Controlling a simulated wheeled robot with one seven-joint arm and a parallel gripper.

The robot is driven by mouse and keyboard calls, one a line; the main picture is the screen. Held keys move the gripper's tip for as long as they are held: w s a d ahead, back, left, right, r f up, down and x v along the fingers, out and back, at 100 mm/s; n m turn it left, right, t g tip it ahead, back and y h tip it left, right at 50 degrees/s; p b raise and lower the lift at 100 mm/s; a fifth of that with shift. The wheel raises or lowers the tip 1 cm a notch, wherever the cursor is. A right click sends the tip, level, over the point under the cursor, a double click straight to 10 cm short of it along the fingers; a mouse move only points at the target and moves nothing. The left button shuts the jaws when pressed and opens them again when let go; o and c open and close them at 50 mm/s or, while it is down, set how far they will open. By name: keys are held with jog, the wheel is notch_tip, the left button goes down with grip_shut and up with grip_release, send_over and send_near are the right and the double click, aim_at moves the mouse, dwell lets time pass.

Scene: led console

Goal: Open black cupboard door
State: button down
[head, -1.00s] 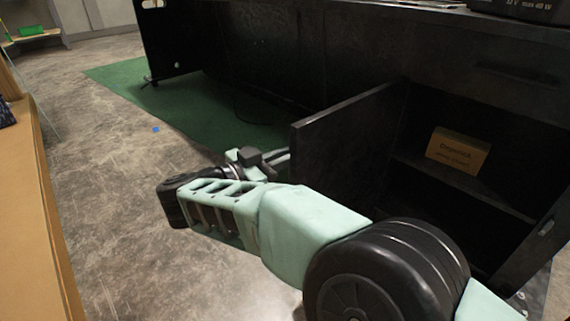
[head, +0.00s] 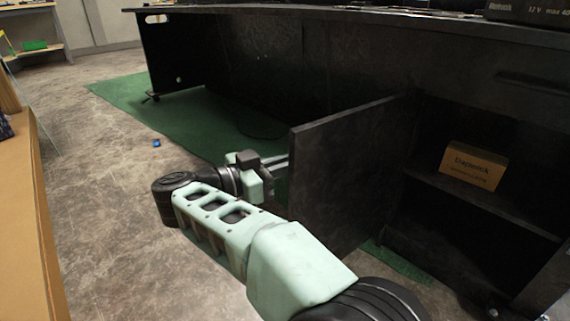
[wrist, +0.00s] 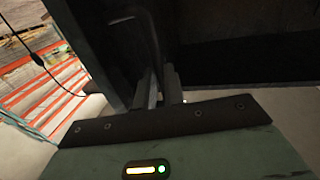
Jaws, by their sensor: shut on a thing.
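The black cupboard door (head: 340,172) stands wide open, swung out from the black cupboard (head: 440,215), whose inside with a shelf shows at the right. My gripper (head: 280,161) is at the outer face of the door, near its free edge. In the wrist view the fingers (wrist: 165,88) are close together in front of the dark door (wrist: 88,40), by a dark bar that looks like its handle (wrist: 150,40). The fingers are shut on this handle. The exact contact is dark and partly hidden.
A small cardboard box (head: 473,165) sits on the cupboard shelf. A green mat (head: 130,105) lies under the long black console at the back. A wooden bench (head: 40,215) runs along the left. A small blue object (head: 156,143) lies on the grey floor, which is clear between them.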

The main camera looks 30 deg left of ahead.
jog(key=shift+w+d+r, duration=0.15)
jog(key=shift+w+d, duration=0.05)
jog(key=shift+w, duration=0.1)
jog(key=c, duration=1.5)
grip_release()
jog(key=shift+s, duration=0.1)
